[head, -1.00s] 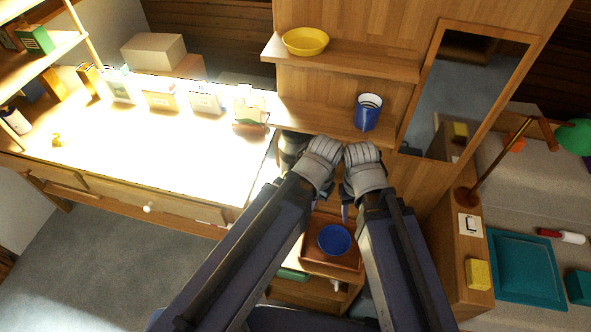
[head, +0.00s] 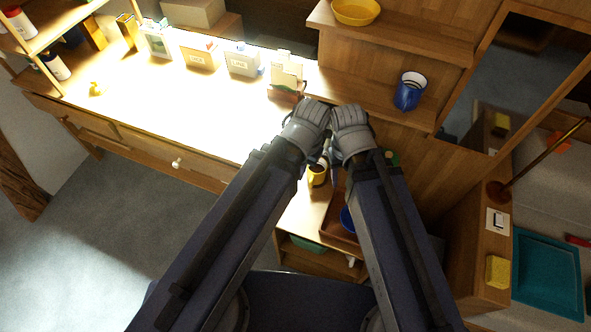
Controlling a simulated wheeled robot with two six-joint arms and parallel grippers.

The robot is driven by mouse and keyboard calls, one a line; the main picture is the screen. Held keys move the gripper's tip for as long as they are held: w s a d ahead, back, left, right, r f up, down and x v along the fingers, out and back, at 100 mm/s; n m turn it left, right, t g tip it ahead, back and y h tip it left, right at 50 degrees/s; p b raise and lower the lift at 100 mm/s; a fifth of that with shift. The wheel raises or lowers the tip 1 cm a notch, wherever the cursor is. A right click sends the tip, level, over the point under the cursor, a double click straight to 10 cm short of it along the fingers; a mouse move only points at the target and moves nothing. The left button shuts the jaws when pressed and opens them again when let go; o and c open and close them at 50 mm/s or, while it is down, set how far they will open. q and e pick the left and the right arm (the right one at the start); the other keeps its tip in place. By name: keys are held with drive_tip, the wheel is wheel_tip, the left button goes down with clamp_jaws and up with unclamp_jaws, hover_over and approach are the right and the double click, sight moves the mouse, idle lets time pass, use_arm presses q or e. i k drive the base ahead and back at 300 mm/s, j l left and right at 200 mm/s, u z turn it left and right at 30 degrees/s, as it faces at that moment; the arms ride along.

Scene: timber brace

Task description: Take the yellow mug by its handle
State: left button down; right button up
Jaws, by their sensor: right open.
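The yellow mug (head: 317,176) stands on the lower wooden surface in the middle of the head view, partly covered by my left wrist and forearm. Its dark inside shows at the top; I cannot make out its handle. My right gripper (head: 334,158) is open, just right of the mug and mostly hidden by its own wrist. I cannot tell whether it touches the mug. My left gripper (head: 304,132) is above and left of the mug, with its fingers hidden behind its wrist.
A brown tray (head: 336,230) with a blue bowl (head: 347,218) lies right of the mug, partly behind my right arm. A blue mug (head: 410,91) and a yellow bowl (head: 356,11) stand on wall shelves. A bright desk (head: 180,125) with several boxes lies left.

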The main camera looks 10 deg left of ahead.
sight(316, 175)
drive_tip(key=k, duration=0.6)
drive_tip(key=l+u, duration=0.15)
drive_tip(key=u, duration=1.65)
drive_tip(key=k+l, duration=0.6)
drive_tip(key=k, duration=0.15)
